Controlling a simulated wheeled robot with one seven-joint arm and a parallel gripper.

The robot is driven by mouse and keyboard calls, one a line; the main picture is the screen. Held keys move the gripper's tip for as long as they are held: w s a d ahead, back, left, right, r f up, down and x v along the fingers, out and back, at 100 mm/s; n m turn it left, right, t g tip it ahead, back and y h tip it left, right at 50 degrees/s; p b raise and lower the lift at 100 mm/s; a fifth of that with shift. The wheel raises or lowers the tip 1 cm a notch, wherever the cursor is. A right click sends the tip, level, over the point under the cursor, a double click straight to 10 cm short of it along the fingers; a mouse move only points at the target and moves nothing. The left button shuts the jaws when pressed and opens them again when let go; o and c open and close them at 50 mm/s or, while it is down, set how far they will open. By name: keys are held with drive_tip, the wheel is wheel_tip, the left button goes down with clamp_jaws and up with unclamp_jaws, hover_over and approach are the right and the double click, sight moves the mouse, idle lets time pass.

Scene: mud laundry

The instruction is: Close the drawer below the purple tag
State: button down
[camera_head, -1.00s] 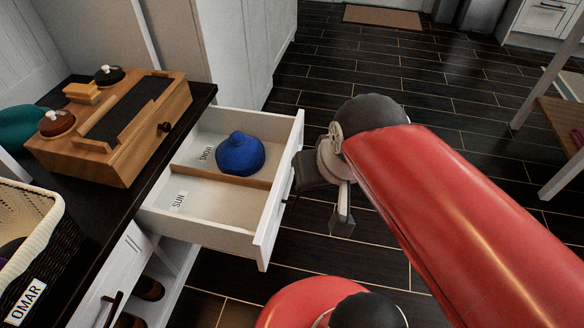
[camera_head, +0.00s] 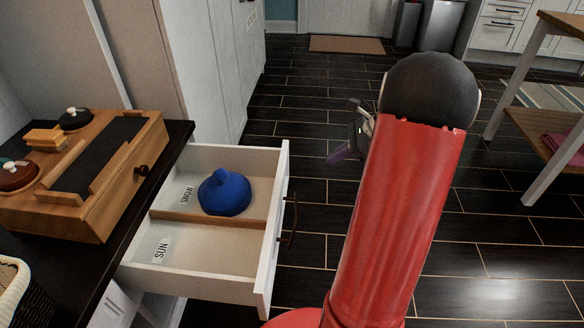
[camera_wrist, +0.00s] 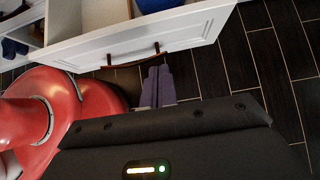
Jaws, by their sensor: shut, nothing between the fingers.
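The white drawer (camera_head: 275,232) stands pulled out of the dark-topped bench. It has a dark handle (camera_head: 291,218) on its front and a divider making two compartments, SNOW and SUN. A blue knit hat (camera_head: 224,192) lies in the SNOW compartment. No purple tag can be made out. My gripper (camera_head: 341,154) is in front of the drawer, to the right of its front panel and apart from it. In the wrist view my gripper (camera_wrist: 158,70) is shut and empty, its fingers pointing toward the drawer front (camera_wrist: 190,34) and its handle (camera_wrist: 133,56).
A wooden box (camera_head: 95,180) with brushes sits on the bench top (camera_head: 75,262). A pale-lined basket (camera_head: 12,290) is at the lower left. A tall white cabinet (camera_head: 215,70) stands behind the drawer. Dark floor is open beyond; a wooden table (camera_head: 548,115) stands at right.

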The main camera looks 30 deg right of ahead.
sight(283, 179)
drive_tip(key=x, duration=0.4)
drive_tip(key=r+b+x, duration=0.1)
drive_tip(key=x, duration=0.3)
drive_tip(key=a+x, duration=0.1)
drive_tip(key=x, duration=0.3)
drive_tip(key=shift+w+a+r, duration=0.1)
drive_tip(key=shift+w+r, duration=0.15)
drive_tip(key=shift+w, duration=0.15)
drive_tip(key=shift+w+a, duration=0.35)
drive_tip(key=shift+a, duration=0.15)
drive_tip(key=w+a+p, duration=0.2)
drive_tip(key=w+a, duration=0.6)
drive_tip(key=a, duration=0.4)
drive_tip(key=w+a+p, duration=0.3)
drive_tip(key=w+a, duration=0.5)
drive_tip(key=a, duration=0.4)
drive_tip(key=shift+w+a, duration=0.25)
drive_tip(key=shift+w, duration=0.05)
